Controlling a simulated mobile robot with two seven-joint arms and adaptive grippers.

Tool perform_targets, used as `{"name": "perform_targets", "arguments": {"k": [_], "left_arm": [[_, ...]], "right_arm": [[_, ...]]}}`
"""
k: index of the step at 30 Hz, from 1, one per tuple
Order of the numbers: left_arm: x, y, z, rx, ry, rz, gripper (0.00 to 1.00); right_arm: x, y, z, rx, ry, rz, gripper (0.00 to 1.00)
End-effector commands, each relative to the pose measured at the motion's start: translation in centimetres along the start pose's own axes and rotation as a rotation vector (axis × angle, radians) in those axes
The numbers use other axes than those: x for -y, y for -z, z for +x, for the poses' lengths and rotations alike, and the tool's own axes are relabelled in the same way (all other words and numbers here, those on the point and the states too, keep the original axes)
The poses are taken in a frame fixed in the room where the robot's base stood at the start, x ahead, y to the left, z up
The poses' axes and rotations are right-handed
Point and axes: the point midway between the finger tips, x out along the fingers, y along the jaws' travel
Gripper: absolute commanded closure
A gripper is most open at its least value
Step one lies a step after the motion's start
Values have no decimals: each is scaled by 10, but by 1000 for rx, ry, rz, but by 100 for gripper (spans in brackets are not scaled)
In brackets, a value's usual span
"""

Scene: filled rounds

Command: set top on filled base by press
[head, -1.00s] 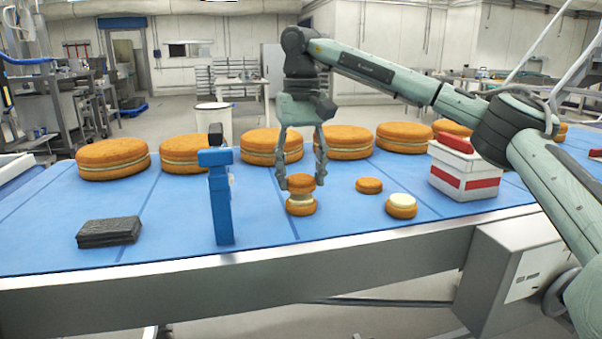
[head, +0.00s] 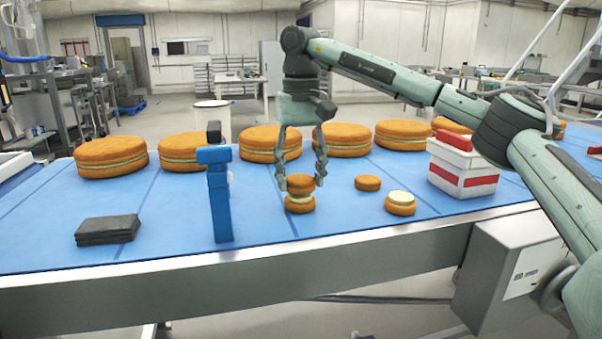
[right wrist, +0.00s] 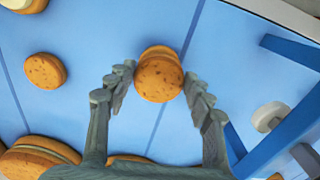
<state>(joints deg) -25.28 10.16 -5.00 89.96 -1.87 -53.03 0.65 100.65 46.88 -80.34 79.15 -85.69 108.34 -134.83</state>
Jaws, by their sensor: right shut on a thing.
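My right gripper (head: 300,182) points straight down with its fingers on either side of a small orange-brown top (head: 300,181), shut on it. The top sits level over a matching filled base (head: 300,206) on the blue belt, with a thin pale band of filling showing between them. In the right wrist view the top (right wrist: 158,80) lies between the fingertips (right wrist: 160,92), and the base (right wrist: 160,51) shows only as a rim behind it, slightly offset in the picture. My left gripper is not in view.
A loose top (head: 367,183) and another filled base (head: 400,204) lie to the right. A white-and-red box (head: 462,168) stands beyond them. A blue post (head: 220,200) stands left of the gripper, and dark stacked pads (head: 107,230) lie farther left. Large rounds (head: 270,143) line the back.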

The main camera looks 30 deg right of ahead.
Motion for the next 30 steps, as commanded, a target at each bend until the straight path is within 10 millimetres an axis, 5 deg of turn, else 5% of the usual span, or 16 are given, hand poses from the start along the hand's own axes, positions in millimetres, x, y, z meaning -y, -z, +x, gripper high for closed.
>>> {"name": "perform_targets", "arguments": {"k": [29, 30], "left_arm": [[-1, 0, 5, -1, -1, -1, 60], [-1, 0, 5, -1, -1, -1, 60]], "right_arm": [[0, 0, 12, -1, 0, 0, 61], [0, 0, 12, -1, 0, 0, 45]]}}
